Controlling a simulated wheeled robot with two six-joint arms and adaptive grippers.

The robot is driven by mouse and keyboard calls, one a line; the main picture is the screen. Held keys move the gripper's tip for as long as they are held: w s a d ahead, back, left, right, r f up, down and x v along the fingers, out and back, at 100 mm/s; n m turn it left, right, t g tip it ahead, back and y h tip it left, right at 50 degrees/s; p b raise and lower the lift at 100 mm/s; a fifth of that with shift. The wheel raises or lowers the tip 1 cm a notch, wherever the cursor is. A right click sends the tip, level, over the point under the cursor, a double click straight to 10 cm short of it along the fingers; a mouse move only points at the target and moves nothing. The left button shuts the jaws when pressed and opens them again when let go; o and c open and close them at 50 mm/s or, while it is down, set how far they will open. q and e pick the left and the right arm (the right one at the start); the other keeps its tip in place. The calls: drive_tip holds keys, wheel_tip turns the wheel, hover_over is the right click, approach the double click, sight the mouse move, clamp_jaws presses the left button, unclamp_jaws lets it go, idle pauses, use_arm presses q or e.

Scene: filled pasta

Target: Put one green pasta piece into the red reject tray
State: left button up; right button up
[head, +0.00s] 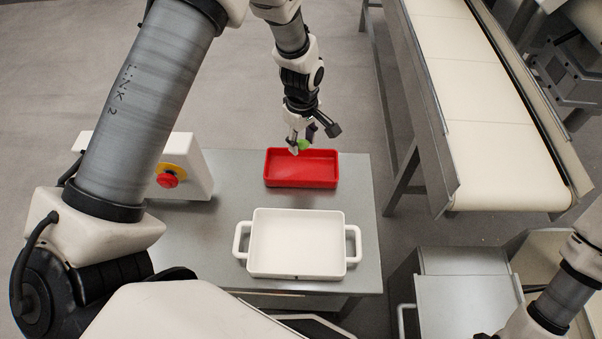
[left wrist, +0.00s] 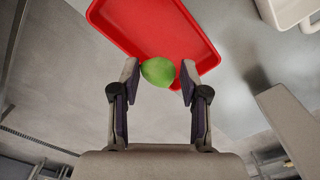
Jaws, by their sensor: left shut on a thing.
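A green pasta piece (head: 303,144) is held between the fingertips of my left gripper (head: 299,146). In the left wrist view the green piece (left wrist: 158,72) sits between the two fingers of the left gripper (left wrist: 157,80). The red reject tray (head: 302,184) stands on the grey table, and its inside looks empty. The gripper and piece are above the tray's back part in the head view. In the left wrist view the red tray (left wrist: 150,28) lies beyond the fingertips. My right gripper is out of view; only part of that arm shows at the lower right.
A white two-handled dish (head: 297,244) stands empty on the grey table (head: 225,235), in front of the red tray. A white box with a red stop button (head: 167,179) stands at the left. A conveyor belt (head: 490,130) runs along the right, its visible part bare.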

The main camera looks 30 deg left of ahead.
sight(301, 171)
use_arm(q)
wheel_tip(301, 171, down, 10)
drive_tip(key=shift+a+f, duration=0.1)
drive_tip(key=shift+f+b, duration=0.15)
drive_tip(key=shift+b, duration=0.2)
drive_tip(key=o, duration=0.7)
drive_tip(key=shift+o, duration=0.2)
wheel_tip(301, 171, up, 12)
drive_tip(key=shift+r+p, duration=0.2)
drive_tip(key=shift+p, duration=0.3)
